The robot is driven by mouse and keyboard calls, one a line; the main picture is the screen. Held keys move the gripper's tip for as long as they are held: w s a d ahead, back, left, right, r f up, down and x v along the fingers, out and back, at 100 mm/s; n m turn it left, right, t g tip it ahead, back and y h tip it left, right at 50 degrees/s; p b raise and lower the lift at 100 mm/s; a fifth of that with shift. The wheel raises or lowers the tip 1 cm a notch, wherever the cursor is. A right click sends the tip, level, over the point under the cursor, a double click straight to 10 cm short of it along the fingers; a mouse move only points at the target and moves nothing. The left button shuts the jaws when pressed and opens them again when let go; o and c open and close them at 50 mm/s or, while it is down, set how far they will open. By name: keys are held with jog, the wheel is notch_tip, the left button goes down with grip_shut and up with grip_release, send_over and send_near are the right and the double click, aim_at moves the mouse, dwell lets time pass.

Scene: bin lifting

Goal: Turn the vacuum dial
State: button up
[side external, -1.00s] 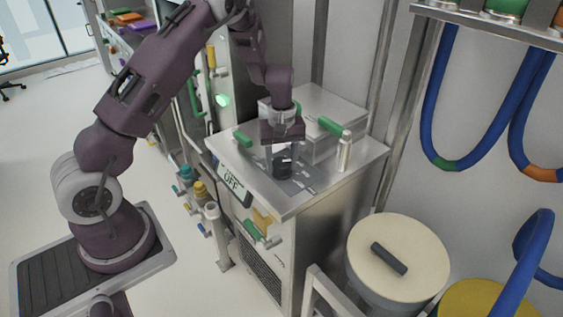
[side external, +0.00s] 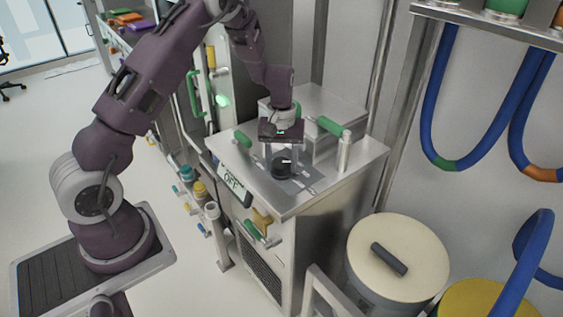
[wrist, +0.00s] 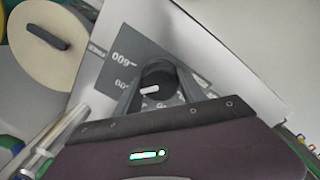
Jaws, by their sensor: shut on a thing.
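The vacuum dial (side external: 283,167) is a black round knob with a white pointer mark, on a dark label plate on top of the steel cabinet (side external: 305,193). In the wrist view the dial (wrist: 157,82) shows between my two fingers, with printed numbers on the plate around it. My gripper (side external: 281,172) points down over the dial and is shut on it, one finger on each side; it also shows in the wrist view (wrist: 155,92). A display on the cabinet's front edge (side external: 232,181) reads OFF.
A cream-lidded drum (side external: 398,245) is on the floor at right. Blue hoses (side external: 435,90) hang on the right wall.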

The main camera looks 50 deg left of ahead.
aim_at(281, 162)
jog(key=o, duration=1.4)
notch_tip(281, 162, up, 7)
jog(key=shift+r, duration=0.1)
jog(key=s+d+r+m+t, duration=0.1)
jog(key=s+d+r+m, duration=0.1)
jog(key=s+d+r, duration=0.35)
jog(key=s+d+r+m+t, duration=0.1)
jog(key=s+d+r+m, duration=0.15)
jog(key=r, duration=0.65)
jog(key=s+d+r+m+t, duration=0.1)
jog(key=s, duration=0.5)
jog(key=s+d+r+m+t, duration=0.1)
jog(key=s+m, duration=0.1)
jog(key=s, duration=0.4)
jog(key=s+d+r+m+t, duration=0.1)
jog(key=s+d+r+m, duration=0.1)
jog(key=s, duration=0.5)
jog(key=shift+t, duration=0.3)
